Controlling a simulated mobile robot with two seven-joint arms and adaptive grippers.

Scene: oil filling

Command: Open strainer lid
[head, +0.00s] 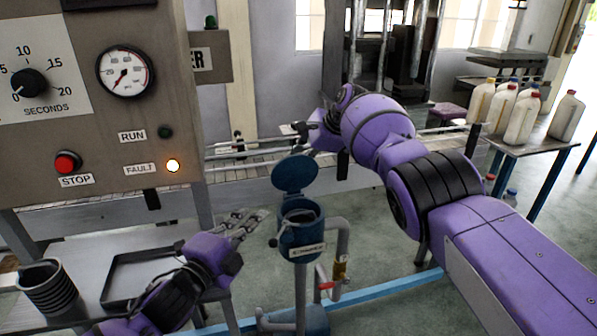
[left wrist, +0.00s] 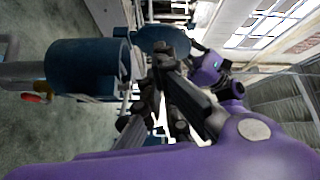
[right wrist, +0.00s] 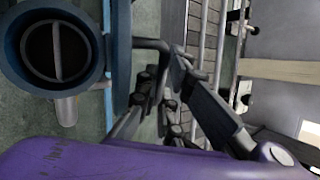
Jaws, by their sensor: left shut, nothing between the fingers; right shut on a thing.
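The strainer (head: 300,232) is a blue cylinder on a pipe stand, with its round opening facing up. Its blue lid (head: 293,173) stands raised, tilted up above the back of the opening. In the right wrist view, the open strainer (right wrist: 55,50) shows a bar across its inside, and the lid (right wrist: 120,60) is seen edge-on. My right gripper (head: 305,131) is shut on the lid's dark handle (right wrist: 150,44). My left gripper (head: 248,219) is shut and empty, left of the strainer and apart from it. The strainer also shows in the left wrist view (left wrist: 90,68).
A control panel (head: 95,100) with a gauge and lit fault lamp stands at the left. A black tray (head: 150,275) and a stack of dark cups (head: 47,285) are at lower left. A conveyor (head: 240,165) runs behind. Several bottles (head: 520,115) stand on a table at right.

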